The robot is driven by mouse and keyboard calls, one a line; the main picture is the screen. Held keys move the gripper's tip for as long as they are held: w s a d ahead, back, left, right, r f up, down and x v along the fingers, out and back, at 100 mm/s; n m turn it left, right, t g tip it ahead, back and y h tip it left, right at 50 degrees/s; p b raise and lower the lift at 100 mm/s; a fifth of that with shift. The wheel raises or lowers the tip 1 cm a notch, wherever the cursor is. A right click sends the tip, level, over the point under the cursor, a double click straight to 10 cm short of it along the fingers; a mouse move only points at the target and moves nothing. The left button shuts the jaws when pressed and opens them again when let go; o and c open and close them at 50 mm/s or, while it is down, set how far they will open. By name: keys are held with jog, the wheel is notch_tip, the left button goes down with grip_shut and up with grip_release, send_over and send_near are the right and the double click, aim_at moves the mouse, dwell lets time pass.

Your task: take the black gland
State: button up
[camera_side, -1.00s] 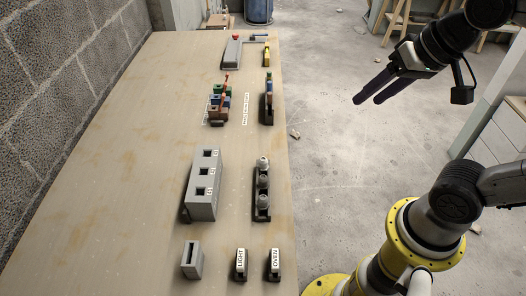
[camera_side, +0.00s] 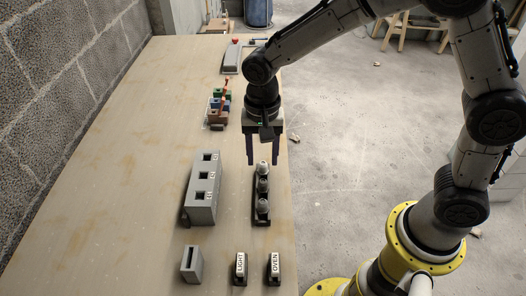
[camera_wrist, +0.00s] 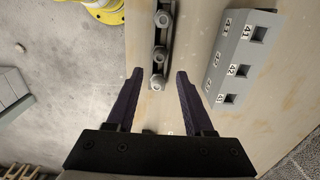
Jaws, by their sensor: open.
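A dark rack (camera_side: 262,222) near the table's right edge holds a row of three grey-looking glands: far (camera_side: 262,168), middle (camera_side: 263,186) and near (camera_side: 263,206). None shows clearly as black. My gripper (camera_side: 264,162) is open and empty, pointing down over the far end of this row. In the wrist view the open fingers (camera_wrist: 158,73) stand either side of the row's closest gland (camera_wrist: 157,84), apart from it. The other two glands, middle (camera_wrist: 160,53) and farther (camera_wrist: 163,19), lie beyond the fingertips.
A grey box (camera_side: 203,170) with three square openings stands left of the rack. A slotted grey block (camera_side: 192,263) and tagged holders LIGHT (camera_side: 240,266) and OVEN (camera_side: 275,267) sit nearer. Coloured blocks (camera_side: 220,108) stand farther back. My arm hides part of the far right edge.

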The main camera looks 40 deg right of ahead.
aim_at(263, 181)
jog(key=shift+f, duration=4.3)
grip_shut()
jog(key=shift+r, duration=1)
jog(key=shift+r, duration=1.05)
